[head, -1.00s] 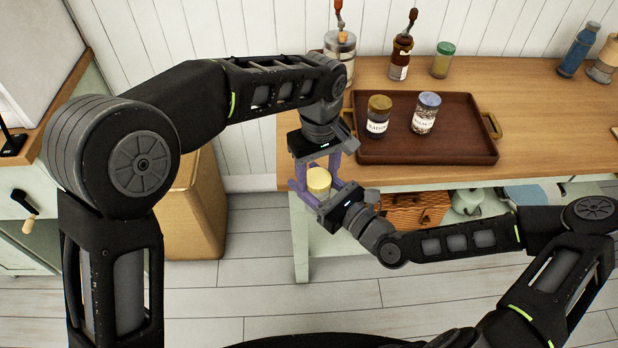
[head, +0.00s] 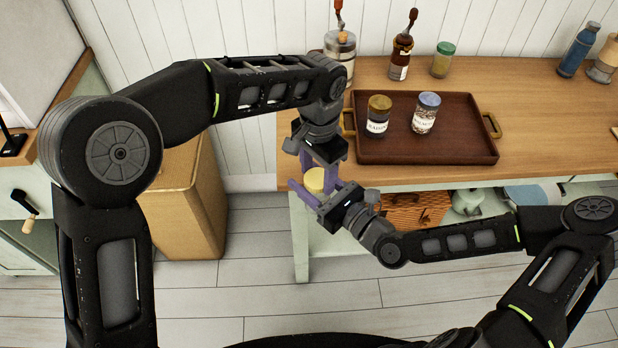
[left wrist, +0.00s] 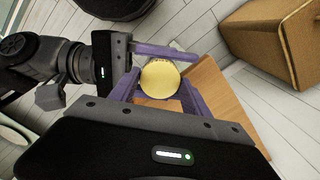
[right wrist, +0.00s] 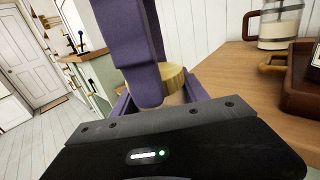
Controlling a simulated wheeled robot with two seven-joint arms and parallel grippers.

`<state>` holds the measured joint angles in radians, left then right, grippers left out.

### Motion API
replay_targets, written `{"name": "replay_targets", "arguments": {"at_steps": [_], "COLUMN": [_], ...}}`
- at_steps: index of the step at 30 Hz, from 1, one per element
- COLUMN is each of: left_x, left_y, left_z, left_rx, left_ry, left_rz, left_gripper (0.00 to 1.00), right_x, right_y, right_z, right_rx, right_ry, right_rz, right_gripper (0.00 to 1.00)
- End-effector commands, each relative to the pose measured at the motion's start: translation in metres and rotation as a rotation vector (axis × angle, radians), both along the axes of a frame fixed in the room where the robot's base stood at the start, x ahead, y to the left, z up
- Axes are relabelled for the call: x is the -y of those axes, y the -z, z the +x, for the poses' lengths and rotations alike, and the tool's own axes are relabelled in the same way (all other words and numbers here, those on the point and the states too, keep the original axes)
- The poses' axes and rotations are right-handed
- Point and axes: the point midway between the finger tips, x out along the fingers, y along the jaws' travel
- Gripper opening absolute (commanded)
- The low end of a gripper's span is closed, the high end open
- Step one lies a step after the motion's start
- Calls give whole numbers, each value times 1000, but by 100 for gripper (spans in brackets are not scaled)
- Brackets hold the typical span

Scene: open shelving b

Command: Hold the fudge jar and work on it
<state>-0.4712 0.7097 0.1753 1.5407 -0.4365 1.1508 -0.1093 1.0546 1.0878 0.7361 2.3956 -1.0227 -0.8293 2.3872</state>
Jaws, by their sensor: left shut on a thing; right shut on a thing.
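The fudge jar (head: 315,181) is held in the air in front of the counter's left end, with its pale yellow lid up. My left gripper (head: 320,174) reaches it from the far side, its purple fingers shut at the lid. My right gripper (head: 309,190) is shut on the jar from the right, lower down. In the left wrist view the round lid (left wrist: 160,80) sits between the left fingers. In the right wrist view part of the lid (right wrist: 173,76) shows behind a left finger. The jar's body and label are mostly hidden.
A brown tray (head: 455,151) on the wooden counter (head: 540,140) holds two labelled jars. Bottles and a green-lidded jar (head: 443,60) stand behind it. A tan bin (head: 185,205) stands on the floor to the left. The floor below the jar is clear.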

Motion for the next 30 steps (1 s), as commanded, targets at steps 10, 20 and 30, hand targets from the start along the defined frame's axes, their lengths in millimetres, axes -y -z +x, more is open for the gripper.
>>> {"name": "replay_targets", "arguments": {"at_steps": [10,20,30], "left_x": [0,0,1], "left_y": [0,0,-14], "left_z": [0,0,0], "left_rx": [1,0,0], "left_ry": [195,194,194], "left_rz": [0,0,-3], "left_gripper": [63,81,81], "right_x": [0,0,0], "right_y": [0,0,0], "right_z": [0,0,0], "right_rx": [1,1,0], "right_ry": [0,0,1], "right_rz": [1,1,0], "right_gripper": [0,0,0]}}
